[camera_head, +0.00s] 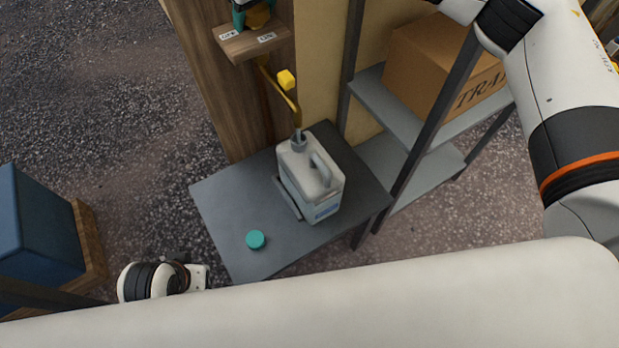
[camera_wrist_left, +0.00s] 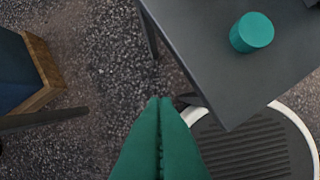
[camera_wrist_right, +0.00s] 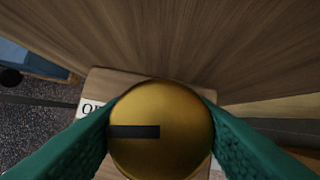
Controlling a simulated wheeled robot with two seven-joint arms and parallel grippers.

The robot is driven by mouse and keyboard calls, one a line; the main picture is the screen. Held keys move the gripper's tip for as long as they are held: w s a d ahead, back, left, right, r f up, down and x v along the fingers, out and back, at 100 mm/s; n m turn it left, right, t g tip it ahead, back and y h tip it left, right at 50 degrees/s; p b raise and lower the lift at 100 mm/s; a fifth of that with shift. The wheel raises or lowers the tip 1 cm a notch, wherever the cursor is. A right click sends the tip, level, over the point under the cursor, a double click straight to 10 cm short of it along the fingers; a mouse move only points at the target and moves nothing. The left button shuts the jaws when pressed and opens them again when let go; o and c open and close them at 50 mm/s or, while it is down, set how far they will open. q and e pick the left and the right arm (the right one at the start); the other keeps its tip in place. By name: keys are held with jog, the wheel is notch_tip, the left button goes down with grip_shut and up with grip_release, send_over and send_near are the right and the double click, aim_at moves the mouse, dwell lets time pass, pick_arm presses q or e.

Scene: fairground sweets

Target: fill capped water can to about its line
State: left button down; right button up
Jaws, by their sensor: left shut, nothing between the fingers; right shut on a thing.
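The off-white water can (camera_head: 312,178) stands upright on the grey table, a blue label low on its front. Its open mouth (camera_head: 298,140) is under the end of a thin brass pipe (camera_head: 289,104). No water level or fill line can be made out. The teal cap (camera_head: 255,240) lies apart on the table and also shows in the left wrist view (camera_wrist_left: 252,32). My right gripper (camera_head: 254,14) is shut on the round brass knob (camera_wrist_right: 160,150), whose dark mark points left, toward a partly hidden "OP" label. My left gripper (camera_wrist_left: 160,102) is shut and empty beside the table's front edge.
The grey table (camera_head: 225,205) stands against a wooden post (camera_head: 225,110). A yellow piece (camera_head: 286,79) sits by the pipe. A shelf (camera_head: 400,115) with a cardboard box (camera_head: 435,65) is at right. A blue box (camera_head: 35,225) is at left. The table's left part is mostly clear.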

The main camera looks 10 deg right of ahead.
jog(key=m+h, duration=0.1)
jog(key=m, duration=0.1)
jog(key=shift+m+b, duration=0.3)
jog(key=shift+b, duration=0.1)
jog(key=m+h, duration=0.1)
jog(key=m, duration=0.2)
jog(key=shift+t, duration=0.4)
pick_arm(q)
jog(key=v, duration=0.3)
jog(key=shift+s, duration=0.15)
pick_arm(e)
jog(key=shift+r+n+p, duration=0.1)
jog(key=shift+n+p, duration=0.2)
jog(key=shift+n, duration=0.3)
jog(key=shift+n+y+p, duration=0.35)
jog(key=shift+n+y, duration=0.15)
jog(key=shift+n, duration=0.4)
pick_arm(q)
jog(key=shift+x, duration=2.3)
